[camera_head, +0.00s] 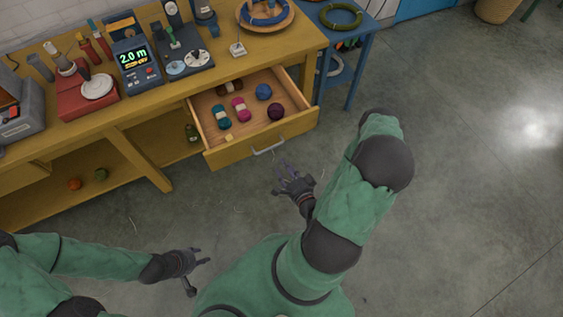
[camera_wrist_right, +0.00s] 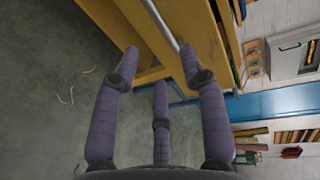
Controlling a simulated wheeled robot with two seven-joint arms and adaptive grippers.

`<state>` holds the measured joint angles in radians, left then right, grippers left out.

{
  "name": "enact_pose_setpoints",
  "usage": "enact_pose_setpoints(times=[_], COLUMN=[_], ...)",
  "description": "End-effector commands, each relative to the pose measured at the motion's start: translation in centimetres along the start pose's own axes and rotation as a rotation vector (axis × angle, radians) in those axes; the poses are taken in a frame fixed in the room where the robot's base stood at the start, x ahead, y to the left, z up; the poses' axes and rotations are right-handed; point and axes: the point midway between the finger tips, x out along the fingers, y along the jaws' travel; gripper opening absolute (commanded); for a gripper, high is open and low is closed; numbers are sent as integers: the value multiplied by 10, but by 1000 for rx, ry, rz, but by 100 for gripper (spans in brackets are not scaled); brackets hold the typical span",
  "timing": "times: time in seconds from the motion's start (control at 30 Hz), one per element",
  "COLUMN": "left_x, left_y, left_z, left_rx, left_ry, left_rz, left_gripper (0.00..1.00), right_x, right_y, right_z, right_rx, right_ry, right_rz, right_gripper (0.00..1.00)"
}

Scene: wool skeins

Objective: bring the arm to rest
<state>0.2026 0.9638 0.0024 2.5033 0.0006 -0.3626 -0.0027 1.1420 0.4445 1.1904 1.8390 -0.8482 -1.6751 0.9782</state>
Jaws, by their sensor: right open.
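My right gripper (camera_head: 287,172) is open and empty, just in front of the open drawer's handle (camera_head: 269,147). In the right wrist view its spread fingers (camera_wrist_right: 160,68) hold nothing, with the handle bar (camera_wrist_right: 160,22) beyond them. My left gripper (camera_head: 197,268) is open and empty over the floor at lower left. The drawer (camera_head: 222,157) is pulled out and holds a teal skein (camera_head: 221,118), a pink skein (camera_head: 239,104), a brown skein (camera_head: 228,88), a blue ball (camera_head: 263,91) and a purple ball (camera_head: 275,112).
The yellow workbench (camera_head: 150,103) carries a meter with a green display (camera_head: 134,60), a red device (camera_head: 85,98) and a round tray (camera_head: 280,22). A blue stand (camera_head: 355,75) is right of the drawer. The floor (camera_head: 460,190) at right is clear.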

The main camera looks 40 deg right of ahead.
Motion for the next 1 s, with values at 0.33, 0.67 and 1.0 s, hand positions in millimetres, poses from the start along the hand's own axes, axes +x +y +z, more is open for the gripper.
enact_pose_setpoints(times=[0.33, 0.67, 1.0], left_x=[0, 0, 0], left_y=[0, 0, 0], left_z=[0, 0, 0], left_rx=[0, 0, 0], left_ry=[0, 0, 0], left_rz=[0, 0, 0], left_gripper=[40, 40, 40], right_x=[-5, -4, 28], right_y=[0, 0, 32], right_z=[0, 0, 47], right_rx=[-1, -1, -245], right_ry=[0, 0, -217], right_rz=[-1, -1, 229], right_gripper=[43, 43, 43])
